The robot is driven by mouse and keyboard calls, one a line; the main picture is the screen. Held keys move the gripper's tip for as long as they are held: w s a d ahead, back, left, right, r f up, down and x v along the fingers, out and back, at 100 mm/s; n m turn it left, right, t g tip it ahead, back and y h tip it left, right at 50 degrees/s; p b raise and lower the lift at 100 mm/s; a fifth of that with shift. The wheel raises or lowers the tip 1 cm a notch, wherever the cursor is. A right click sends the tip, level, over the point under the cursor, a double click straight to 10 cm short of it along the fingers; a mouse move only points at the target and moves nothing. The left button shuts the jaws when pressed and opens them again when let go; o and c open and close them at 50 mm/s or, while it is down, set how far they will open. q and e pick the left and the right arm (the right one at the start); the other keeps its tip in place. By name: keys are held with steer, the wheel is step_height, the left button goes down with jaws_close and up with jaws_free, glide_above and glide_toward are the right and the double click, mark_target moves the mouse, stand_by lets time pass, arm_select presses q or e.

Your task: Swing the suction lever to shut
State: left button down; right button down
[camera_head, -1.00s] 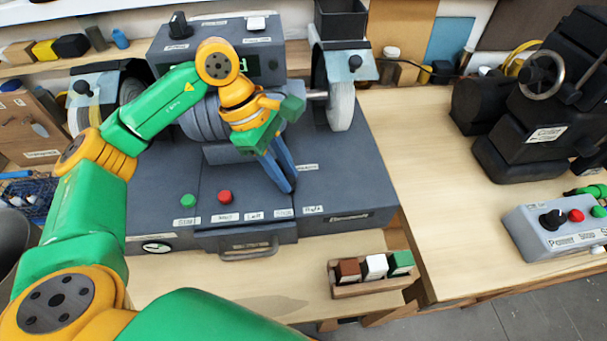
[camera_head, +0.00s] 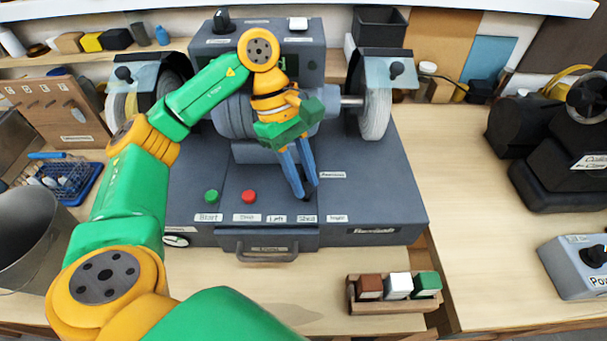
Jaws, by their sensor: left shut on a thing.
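My left gripper (camera_head: 304,192) reaches down over the top of the grey grinder base (camera_head: 376,190), its blue fingers close together. The fingertips are at a small dark piece near the front edge, just above the row of small labels; I take it to be the suction lever, but the fingers hide most of it. The gripper is shut on this piece. My right gripper is not in view.
Green (camera_head: 211,196) and red (camera_head: 249,197) buttons sit left of the fingers. Grinding wheels (camera_head: 377,112) flank the motor. A wooden tray (camera_head: 394,306) with three coloured blocks stands at the front right. A black machine (camera_head: 545,140) is at the right.

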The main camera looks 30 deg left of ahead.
arm_select(q)
steer(key=c, duration=0.7)
jaws_free()
steer(key=shift+o, duration=0.2)
steer(key=shift+r, duration=0.3)
steer(key=r, duration=0.2)
steer(key=r+b, duration=0.1)
steer(key=shift+s+d+r, duration=0.2)
steer(key=shift+s+r, duration=0.1)
steer(key=shift+r, duration=0.05)
steer(key=s+d+r+b, duration=0.1)
steer(key=s+d+r, duration=0.5)
steer(key=s, duration=0.5)
step_height(320, 180, up, 3)
steer(key=shift+s+d+f, duration=0.15)
steer(key=shift+s+d, duration=0.05)
steer(key=shift+s, duration=0.1)
